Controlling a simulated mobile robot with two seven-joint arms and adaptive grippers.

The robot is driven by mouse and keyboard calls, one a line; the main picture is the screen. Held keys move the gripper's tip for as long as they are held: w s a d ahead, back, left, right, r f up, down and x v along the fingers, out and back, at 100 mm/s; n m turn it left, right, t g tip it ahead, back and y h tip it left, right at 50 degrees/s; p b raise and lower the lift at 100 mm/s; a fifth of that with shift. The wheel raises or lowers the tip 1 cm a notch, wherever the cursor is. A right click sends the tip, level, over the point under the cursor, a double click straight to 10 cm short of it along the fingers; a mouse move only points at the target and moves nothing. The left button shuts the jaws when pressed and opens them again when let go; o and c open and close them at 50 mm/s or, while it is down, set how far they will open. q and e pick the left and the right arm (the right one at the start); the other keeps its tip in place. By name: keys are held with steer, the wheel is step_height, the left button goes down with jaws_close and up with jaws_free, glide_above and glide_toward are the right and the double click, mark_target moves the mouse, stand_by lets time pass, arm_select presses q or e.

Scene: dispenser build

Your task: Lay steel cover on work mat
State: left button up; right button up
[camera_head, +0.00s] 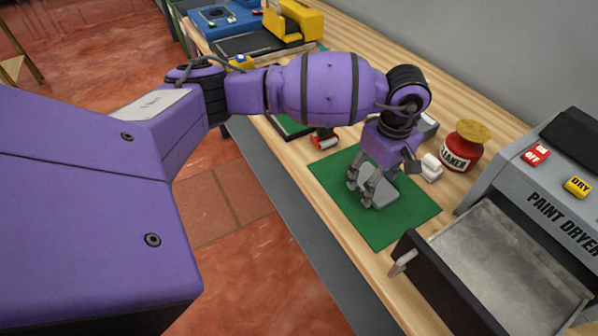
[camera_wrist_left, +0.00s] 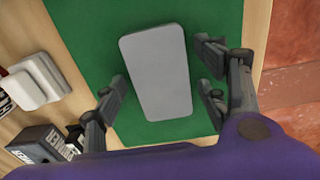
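The steel cover (camera_head: 384,192) is a flat grey rounded rectangle that appears to lie flat on the green work mat (camera_head: 405,222). In the left wrist view the cover (camera_wrist_left: 157,72) shows whole, with bare mat (camera_wrist_left: 215,20) around it. My left gripper (camera_head: 366,190) points down just over the cover. In the left wrist view its fingers (camera_wrist_left: 160,98) are spread to either side of the cover, with gaps between them and its edges. My right gripper is not in view.
A red cleaner jar (camera_head: 462,150) and a white block (camera_head: 431,168) stand beyond the mat. The grey paint dryer (camera_head: 545,190) with its open drawer (camera_head: 505,262) is at the right. A red-and-white roller (camera_head: 323,138) lies near the mat's left corner.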

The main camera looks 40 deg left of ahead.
arm_select(q)
steer(key=shift+r, duration=0.1)
step_height(320, 180, up, 12)
steer(key=shift+r, duration=0.15)
stand_by(0.5)
stand_by(0.6)
stand_by(0.4)
